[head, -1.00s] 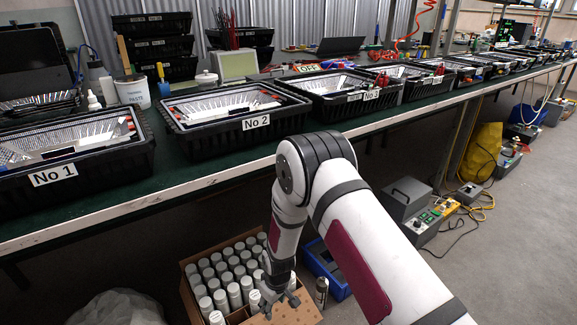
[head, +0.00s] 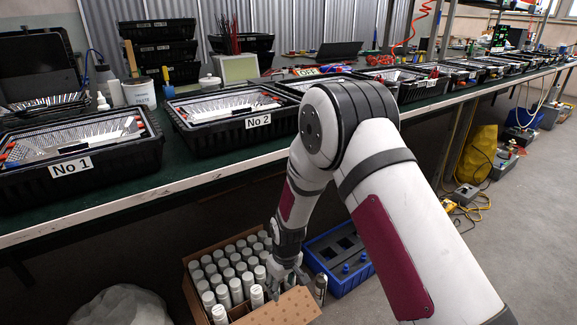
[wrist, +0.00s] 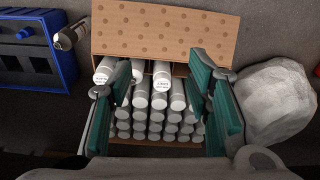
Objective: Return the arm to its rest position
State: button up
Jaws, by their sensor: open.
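My gripper (head: 286,277) is low in front of the bench, above the right side of an open cardboard box (head: 192,289) of white cans. In the wrist view my gripper (wrist: 163,95) is open, with its two green-padded fingers apart and nothing held between them. Several white cans (wrist: 162,84) stand in rows in the box beyond and between the fingers. My arm bends at a raised elbow in the head view, which hides part of the bench and the bin to the right of No 2.
The bench edge (head: 130,213) runs above, carrying bins No 1 (head: 75,168) and No 2 (head: 258,121).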

jog(key=s+d+r+m, duration=0.1)
jog(key=s+d+r, duration=0.3)
jog(key=r, duration=0.6)
jog(key=s+d+r+m, duration=0.25)
jog(key=d+r, duration=0.25)
jog(key=r, duration=0.5)
jog(key=s+d+r+m, duration=0.1)
jog(key=s+d+r, duration=0.35)
jog(key=r, duration=0.55)
jog(key=s+d+r+m, duration=0.1)
jog(key=s+d+r, duration=0.15)
jog(key=s, duration=0.65)
jog(key=s+d+r+m, duration=0.2)
jog(key=s+r, duration=0.1)
jog(key=s, duration=0.7)
jog(key=s+d+r+m, duration=0.1)
jog(key=s+d+r, duration=0.15)
jog(key=s, duration=0.65)
notch_tip(320, 180, up, 36)
jog(key=t+p, duration=0.3)
jog(key=p, duration=3.1)
jog(key=shift+w+d+h, duration=0.3)
jog(key=shift+h, duration=0.1)
jog(key=shift+n, duration=0.25)
